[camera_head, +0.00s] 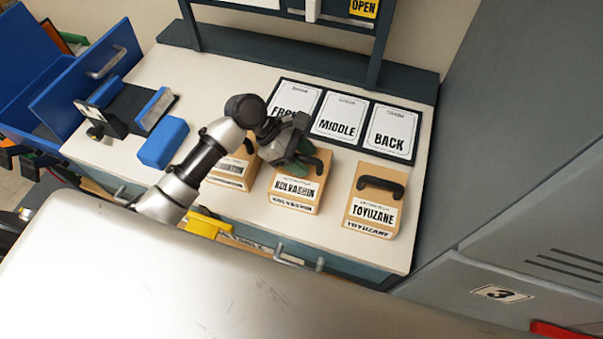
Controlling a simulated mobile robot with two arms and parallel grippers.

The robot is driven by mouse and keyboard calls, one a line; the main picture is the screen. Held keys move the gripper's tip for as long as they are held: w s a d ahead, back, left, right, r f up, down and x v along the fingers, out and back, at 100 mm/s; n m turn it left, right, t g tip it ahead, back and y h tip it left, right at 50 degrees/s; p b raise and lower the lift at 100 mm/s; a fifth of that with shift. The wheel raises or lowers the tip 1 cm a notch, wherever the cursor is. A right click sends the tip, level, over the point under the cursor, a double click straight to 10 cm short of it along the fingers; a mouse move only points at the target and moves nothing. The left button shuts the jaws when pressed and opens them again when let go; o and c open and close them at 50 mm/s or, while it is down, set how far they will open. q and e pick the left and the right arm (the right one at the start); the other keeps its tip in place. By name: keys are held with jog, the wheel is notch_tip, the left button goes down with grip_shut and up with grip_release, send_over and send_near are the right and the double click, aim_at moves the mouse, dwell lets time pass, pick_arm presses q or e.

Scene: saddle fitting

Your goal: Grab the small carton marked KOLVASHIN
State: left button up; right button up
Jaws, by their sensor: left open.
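The KOLVASHIN carton (295,190) is a small tan box with a white label and a dark handle on top. It stands in the middle of a row of three cartons on the white worktop. My left gripper (303,158) is open over the top of this carton, at its handle. The gripper hides part of the handle and the carton's upper left. I cannot tell whether the fingers touch the handle. My right gripper is not in view.
The TOYUZANE carton (371,207) stands to the right, and another carton (232,172) stands to the left, partly behind my arm. Cards marked FRONT, MIDDLE (341,117) and BACK lie behind. A blue block (163,143) and a dark fixture (127,107) sit at left.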

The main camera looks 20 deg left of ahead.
pick_arm(q)
jog(key=shift+a, duration=0.1)
grip_shut()
jog(key=shift+r, duration=0.1)
dwell(0.3)
